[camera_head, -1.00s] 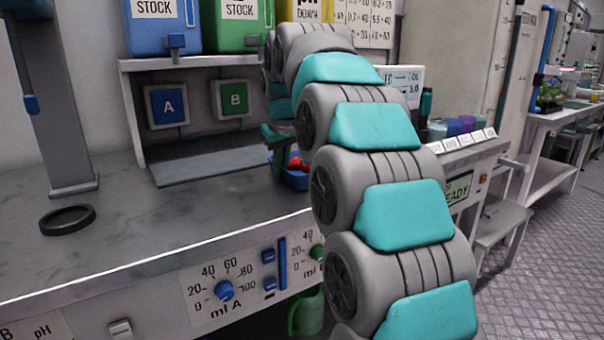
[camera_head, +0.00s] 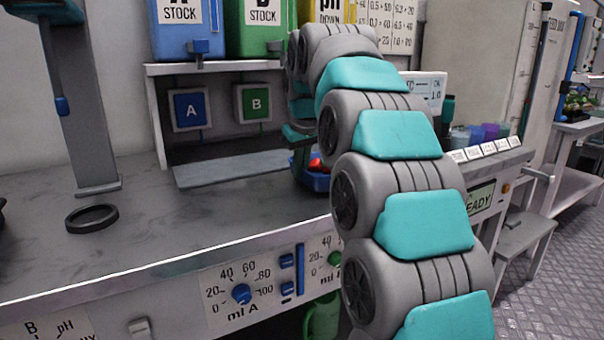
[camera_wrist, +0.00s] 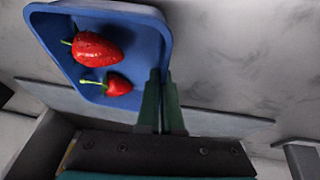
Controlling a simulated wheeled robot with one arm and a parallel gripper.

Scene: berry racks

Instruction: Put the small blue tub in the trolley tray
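The small blue tub (camera_wrist: 133,55) holds two red strawberries (camera_wrist: 97,48) in the wrist view. In the head view the tub (camera_head: 318,182) shows partly, behind my arm, over the counter. My gripper (camera_wrist: 161,82) has its two dark green fingers close together at the tub's near corner, apparently pinching its wall. In the head view my gripper (camera_head: 298,163) is largely hidden by the arm. Whether the tub touches the counter is hard to tell. I cannot identify the trolley tray in these views.
The grey counter (camera_head: 150,225) has a black ring (camera_head: 92,218) and a grey post (camera_head: 85,110) on its left. A shelf unit (camera_head: 156,120) carrying stock tanks (camera_head: 188,28) stands behind the gripper. Labelled cups (camera_head: 475,133) stand to the right. The counter's middle is clear.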

